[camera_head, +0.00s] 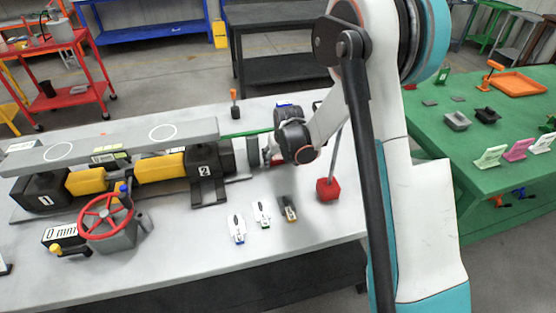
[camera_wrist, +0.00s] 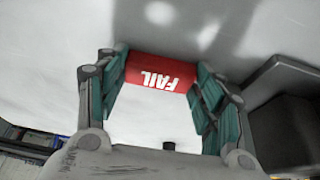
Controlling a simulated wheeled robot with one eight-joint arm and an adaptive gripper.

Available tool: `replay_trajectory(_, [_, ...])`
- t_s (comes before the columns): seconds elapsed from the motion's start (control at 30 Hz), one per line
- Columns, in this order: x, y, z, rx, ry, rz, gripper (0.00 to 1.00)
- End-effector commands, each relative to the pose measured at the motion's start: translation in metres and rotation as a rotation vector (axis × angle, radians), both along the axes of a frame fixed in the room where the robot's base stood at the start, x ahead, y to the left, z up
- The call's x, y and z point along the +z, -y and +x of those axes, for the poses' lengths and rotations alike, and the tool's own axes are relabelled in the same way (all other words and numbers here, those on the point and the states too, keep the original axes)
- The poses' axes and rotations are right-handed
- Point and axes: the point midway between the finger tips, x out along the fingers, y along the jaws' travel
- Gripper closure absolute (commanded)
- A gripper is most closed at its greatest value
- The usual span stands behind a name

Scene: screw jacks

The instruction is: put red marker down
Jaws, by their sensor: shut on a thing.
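The red marker (camera_wrist: 162,71), a small red block with white "FAIL" lettering, sits between the two fingers of my gripper (camera_wrist: 158,82) in the wrist view. Both fingers press on its ends. A pale grey surface lies behind it; I cannot tell whether the marker touches that surface. In the head view my gripper (camera_head: 272,156) is beside the right end of the screw-jack assembly, above the grey table (camera_head: 190,262). Only a small bit of red shows there, largely hidden by the gripper.
Jack block 2 (camera_head: 208,165) and block 1 (camera_head: 42,190) stand left with a red handwheel (camera_head: 108,216). A red cube with a rod (camera_head: 328,188) stands right. A green table (camera_head: 480,170) is at right. The front table area is clear.

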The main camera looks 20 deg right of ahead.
Motion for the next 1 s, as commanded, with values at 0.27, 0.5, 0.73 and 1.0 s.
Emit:
replay_trajectory(0.27, [0.008,0.000,0.000,0.000,0.000,0.000,0.66])
replay_trajectory(0.5, [0.038,0.000,0.000,0.000,0.000,0.000,0.66])
replay_trajectory(0.73, [0.037,0.001,-0.049,0.000,0.000,0.000,0.66])
replay_trajectory(1.0, [0.037,0.003,-0.124,0.000,0.000,0.000,0.66])
